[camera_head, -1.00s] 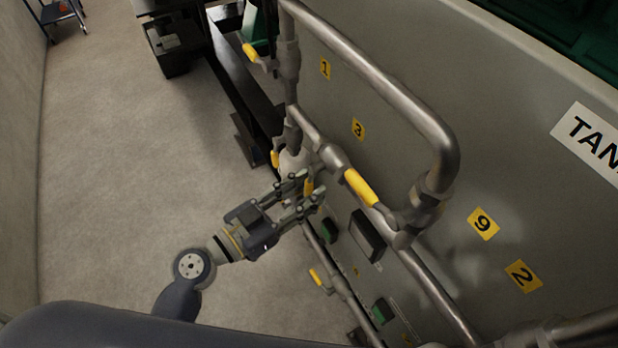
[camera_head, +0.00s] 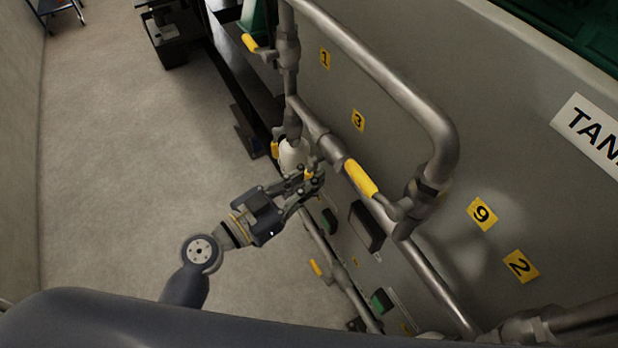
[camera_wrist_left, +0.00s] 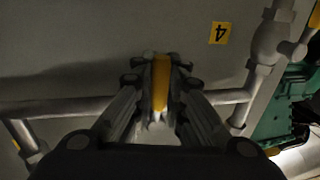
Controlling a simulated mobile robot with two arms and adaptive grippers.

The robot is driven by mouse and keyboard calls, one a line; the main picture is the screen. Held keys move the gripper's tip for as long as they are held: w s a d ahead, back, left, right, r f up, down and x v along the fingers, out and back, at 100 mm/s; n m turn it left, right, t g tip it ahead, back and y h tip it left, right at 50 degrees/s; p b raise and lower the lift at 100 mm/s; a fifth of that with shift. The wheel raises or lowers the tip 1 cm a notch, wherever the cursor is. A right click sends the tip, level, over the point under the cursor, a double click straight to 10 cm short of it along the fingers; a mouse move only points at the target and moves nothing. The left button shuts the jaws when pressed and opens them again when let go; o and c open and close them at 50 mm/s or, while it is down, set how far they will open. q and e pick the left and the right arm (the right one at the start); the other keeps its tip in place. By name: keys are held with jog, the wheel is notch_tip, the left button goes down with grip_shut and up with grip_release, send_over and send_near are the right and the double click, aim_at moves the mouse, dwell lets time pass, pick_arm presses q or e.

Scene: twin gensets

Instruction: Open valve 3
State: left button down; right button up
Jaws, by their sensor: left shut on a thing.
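The number 3 label (camera_head: 358,119) is on the grey tank panel in the head view. A large yellow valve handle (camera_head: 360,180) lies along the pipe below it. My left gripper (camera_head: 312,182) is down and left of that large handle, apart from it. It is shut on a smaller yellow handle (camera_head: 308,174), mostly hidden by the fingers. In the left wrist view this yellow handle (camera_wrist_left: 161,83) stands between the two fingers, in front of a pipe. A number 4 label (camera_wrist_left: 220,33) is on the panel near it. My right gripper is not in view.
Grey pipes (camera_head: 400,90) run in front of the panel, close to my left gripper. Other yellow handles are at the upper left (camera_head: 250,42), beside the pipe (camera_head: 274,150) and lower down (camera_head: 315,267). The floor (camera_head: 120,200) on the left is clear.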

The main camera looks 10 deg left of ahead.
pick_arm(q)
jog(key=w+m+b, duration=0.1)
jog(key=m+b, duration=0.1)
jog(key=b, duration=0.2)
jog(key=a+m+h+b, duration=0.1)
jog(key=m+b, duration=0.2)
jog(key=b, duration=0.2)
jog(key=w+r+m+b, duration=0.1)
jog(key=m+b, duration=0.1)
jog(key=b, duration=0.2)
jog(key=shift+w+a, duration=0.3)
jog(key=shift+a, duration=0.1)
jog(key=c, duration=1.6)
grip_release()
jog(key=shift+a, duration=0.1)
jog(key=shift+c, duration=0.2)
jog(key=shift+s+t+h, duration=0.1)
jog(key=shift+t+h, duration=0.2)
